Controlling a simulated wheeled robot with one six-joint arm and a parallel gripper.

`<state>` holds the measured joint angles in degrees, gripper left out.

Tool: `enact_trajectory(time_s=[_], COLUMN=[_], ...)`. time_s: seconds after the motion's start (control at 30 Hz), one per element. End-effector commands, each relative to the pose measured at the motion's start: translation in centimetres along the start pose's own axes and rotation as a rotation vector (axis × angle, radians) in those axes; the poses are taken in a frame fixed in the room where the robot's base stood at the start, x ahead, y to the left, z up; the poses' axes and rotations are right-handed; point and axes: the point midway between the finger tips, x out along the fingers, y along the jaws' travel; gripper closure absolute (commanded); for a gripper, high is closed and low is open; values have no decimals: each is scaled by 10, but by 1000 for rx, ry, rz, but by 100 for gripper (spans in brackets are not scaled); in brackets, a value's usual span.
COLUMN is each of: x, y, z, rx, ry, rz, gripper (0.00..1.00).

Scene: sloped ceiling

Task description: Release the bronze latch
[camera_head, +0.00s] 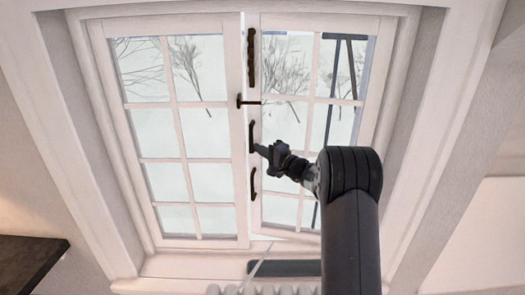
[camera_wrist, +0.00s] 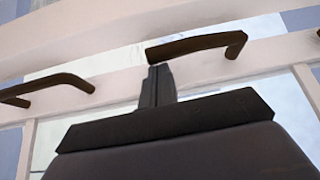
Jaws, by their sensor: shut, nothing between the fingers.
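The window has two white sashes, left (camera_head: 243,200) and right (camera_head: 256,215), with dark bronze fittings where they meet. A small T-shaped bronze latch (camera_head: 249,102) sticks out sideways at mid-upper height, reaching across the gap. Above it is a long upright bronze bar (camera_head: 251,58). Below it are a bronze handle (camera_head: 252,136) and a lower handle (camera_head: 253,184). My gripper (camera_head: 259,149) is shut and empty beside the upper handle. In the wrist view its closed fingertips (camera_wrist: 158,72) lie just below one end of a bronze handle (camera_wrist: 200,44); contact is unclear. Another bronze handle (camera_wrist: 45,86) is at left.
A bright narrow gap (camera_head: 245,120) runs between the sashes. A white radiator (camera_head: 265,290) and a dark ledge piece (camera_head: 283,268) sit below the window. A dark shelf (camera_head: 30,262) is at the lower left. The area before the left sash is clear.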

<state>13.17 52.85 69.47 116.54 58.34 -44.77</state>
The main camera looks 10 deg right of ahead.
Motion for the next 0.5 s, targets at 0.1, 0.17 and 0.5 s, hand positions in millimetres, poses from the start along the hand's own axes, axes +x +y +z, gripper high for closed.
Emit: enact_trajectory(time_s=[0.1,0.17,0.5], x=[0,0,-3], y=[0,0,0], z=[0,0,5], rx=[1,3,54], ry=[0,0,0], rz=[0,2,33], gripper=[100,100,100])
